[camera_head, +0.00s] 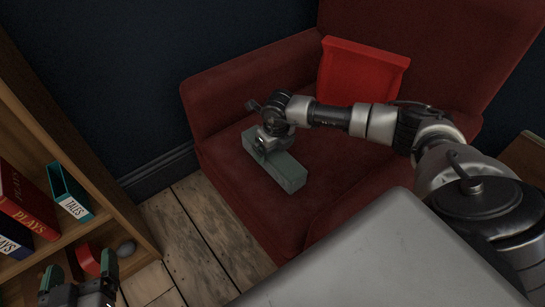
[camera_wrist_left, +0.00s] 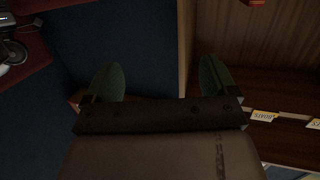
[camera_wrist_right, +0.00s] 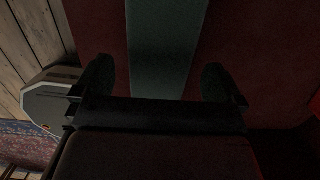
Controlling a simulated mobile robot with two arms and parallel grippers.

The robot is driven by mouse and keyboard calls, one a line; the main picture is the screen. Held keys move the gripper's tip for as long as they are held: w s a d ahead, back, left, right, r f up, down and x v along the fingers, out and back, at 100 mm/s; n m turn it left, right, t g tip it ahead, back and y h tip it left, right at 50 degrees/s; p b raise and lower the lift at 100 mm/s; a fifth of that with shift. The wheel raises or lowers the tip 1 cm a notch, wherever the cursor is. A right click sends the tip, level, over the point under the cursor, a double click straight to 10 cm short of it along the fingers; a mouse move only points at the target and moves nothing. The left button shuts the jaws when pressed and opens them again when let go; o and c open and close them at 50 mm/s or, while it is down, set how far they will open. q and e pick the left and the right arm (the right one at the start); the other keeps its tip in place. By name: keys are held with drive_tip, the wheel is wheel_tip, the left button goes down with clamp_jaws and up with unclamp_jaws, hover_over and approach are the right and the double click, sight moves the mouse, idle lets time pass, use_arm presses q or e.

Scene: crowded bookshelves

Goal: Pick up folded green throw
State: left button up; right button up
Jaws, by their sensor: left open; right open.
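The folded green throw (camera_head: 286,174) is a long grey-green block lying on the seat of the red armchair (camera_head: 222,160). My right gripper (camera_head: 266,146) is open over the throw's far end, pointing down. In the right wrist view the throw (camera_wrist_right: 167,40) runs between the two spread fingers, with a gap on each side. Whether the fingertips reach down beside it cannot be told. My left gripper (camera_head: 80,270) is open and empty, low at the left by the bookshelf; it also shows open in the left wrist view (camera_wrist_left: 158,82).
A bright red cushion (camera_head: 360,72) leans on the chair's back. Bare floorboards (camera_head: 205,240) lie between shelf and chair.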

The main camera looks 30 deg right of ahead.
drive_tip(key=shift+w+f+b, duration=0.2)
drive_tip(key=shift+f+b, duration=0.15)
drive_tip(key=shift+f, duration=0.95)
use_arm(q)
drive_tip(key=r+t, duration=0.1)
drive_tip(key=r, duration=0.1)
drive_tip(key=r+t+h, duration=0.1)
drive_tip(key=shift+w+d+t, duration=0.3)
drive_tip(key=shift+d, duration=0.05)
use_arm(e)
drive_tip(key=c, duration=0.9)
drive_tip(key=shift+c, duration=1.2)
drive_tip(key=shift+r, duration=0.15)
